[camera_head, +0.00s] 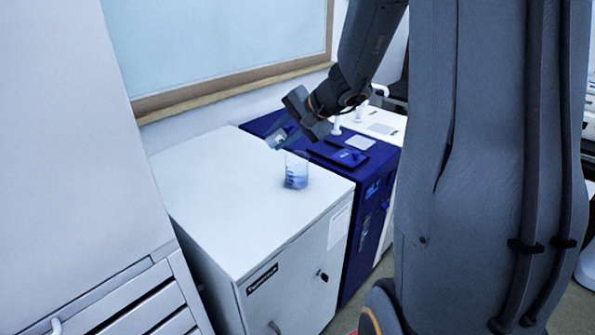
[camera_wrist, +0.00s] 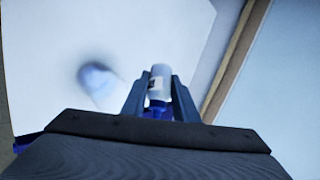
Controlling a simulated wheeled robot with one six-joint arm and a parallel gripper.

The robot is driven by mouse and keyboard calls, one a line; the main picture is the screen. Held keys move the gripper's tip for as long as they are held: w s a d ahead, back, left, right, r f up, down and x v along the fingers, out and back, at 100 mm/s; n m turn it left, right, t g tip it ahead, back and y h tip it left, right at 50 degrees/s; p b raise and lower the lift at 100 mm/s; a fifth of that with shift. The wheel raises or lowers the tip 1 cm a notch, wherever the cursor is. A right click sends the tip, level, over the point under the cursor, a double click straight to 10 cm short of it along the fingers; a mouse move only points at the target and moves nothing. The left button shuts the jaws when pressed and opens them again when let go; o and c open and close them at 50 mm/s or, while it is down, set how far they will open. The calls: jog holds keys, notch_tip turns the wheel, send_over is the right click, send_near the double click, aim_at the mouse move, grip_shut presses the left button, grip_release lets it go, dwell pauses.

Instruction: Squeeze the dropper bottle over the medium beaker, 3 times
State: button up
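The medium beaker (camera_head: 296,170) is a clear glass with blue markings or contents, upright on the white cabinet top. It shows blurred to the left of the bottle in the wrist view (camera_wrist: 98,84). The dropper bottle (camera_wrist: 159,80) is white with a small label and a blue part near my palm. My gripper (camera_wrist: 160,95) has a finger on each side of it and is shut on it. In the head view my gripper (camera_head: 280,136) is above and slightly left of the beaker, angled downward. The bottle's tip and its exact tilt are hard to make out there.
The white cabinet (camera_head: 220,185) has a mostly clear top. A blue instrument (camera_head: 345,155) stands beside it on the right, with a white unit (camera_head: 385,125) beyond. A wood-framed window (camera_head: 225,45) is behind. A tall grey cabinet (camera_head: 65,130) stands at the left.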

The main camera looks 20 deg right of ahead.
jog(key=shift+a+r+n+h+p, duration=0.2)
jog(key=shift+r+n+h+p, duration=0.3)
jog(key=shift+h+p, duration=0.4)
jog(key=h+p, duration=0.2)
jog(key=p, duration=0.1)
jog(key=shift+s+r+n+g, duration=0.1)
jog(key=shift+r+n+g, duration=0.2)
jog(key=shift+g, duration=0.1)
jog(key=h+p, duration=0.1)
jog(key=p, duration=0.2)
jog(key=h+p, duration=0.1)
jog(key=p, duration=0.2)
jog(key=shift+r+n+p, duration=0.25)
jog(key=shift+n+p, duration=0.05)
jog(key=shift+n, duration=0.1)
jog(key=h+p, duration=0.1)
jog(key=p, duration=0.2)
jog(key=shift+r+h, duration=0.2)
jog(key=shift+h, duration=0.1)
jog(key=shift+a+r+n+g+h+p, duration=0.1)
jog(key=shift+n+g+h+p, duration=0.3)
jog(key=shift+h, duration=0.6)
jog(key=shift+r+h, duration=0.1)
jog(key=shift+h, duration=0.3)
